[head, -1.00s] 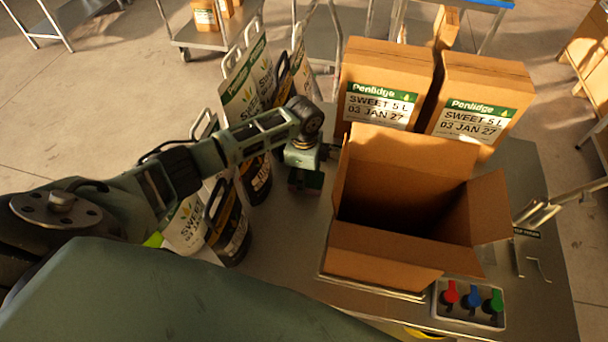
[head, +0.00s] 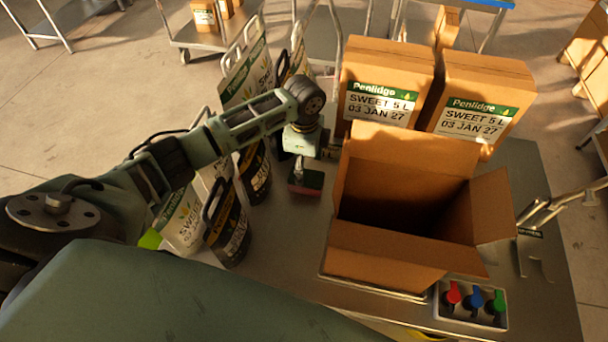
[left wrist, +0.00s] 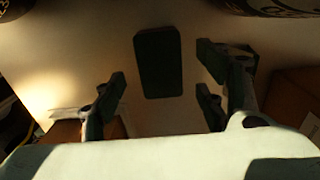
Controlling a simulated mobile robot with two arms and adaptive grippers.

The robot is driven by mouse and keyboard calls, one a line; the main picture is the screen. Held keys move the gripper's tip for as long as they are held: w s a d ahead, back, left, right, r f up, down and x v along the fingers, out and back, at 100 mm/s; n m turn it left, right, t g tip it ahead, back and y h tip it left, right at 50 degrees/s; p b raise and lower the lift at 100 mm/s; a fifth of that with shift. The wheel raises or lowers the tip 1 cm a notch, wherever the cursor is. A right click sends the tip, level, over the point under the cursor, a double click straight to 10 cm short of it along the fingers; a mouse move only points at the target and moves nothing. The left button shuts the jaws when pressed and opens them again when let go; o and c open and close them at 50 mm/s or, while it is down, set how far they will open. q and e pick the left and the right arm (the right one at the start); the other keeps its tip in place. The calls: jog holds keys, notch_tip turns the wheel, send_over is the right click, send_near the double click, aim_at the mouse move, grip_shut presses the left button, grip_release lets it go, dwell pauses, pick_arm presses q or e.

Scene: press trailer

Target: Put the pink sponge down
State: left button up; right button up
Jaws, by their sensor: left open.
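The pink sponge (head: 306,181) is a small block with a dark green top and a reddish side. It lies on the steel table, left of the open carton. In the left wrist view, the sponge (left wrist: 158,62) is a dark block in shadow, with clear space between it and the fingers. My left gripper (head: 312,158) is just above the sponge, open and empty. Its spread fingers (left wrist: 160,98) also show in the left wrist view. My right gripper is not in view.
An open empty-looking carton (head: 365,248) stands right of the sponge. Several dark labelled jugs (head: 230,228) stand to its left. Closed cartons (head: 388,68) stand behind. Red, blue and green knobs (head: 473,299) are at the front. Bare steel (head: 285,245) lies in front of the sponge.

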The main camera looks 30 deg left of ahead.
pick_arm(q)
notch_tip(320, 180, up, 7)
jog(key=b, duration=0.1)
dwell(0.7)
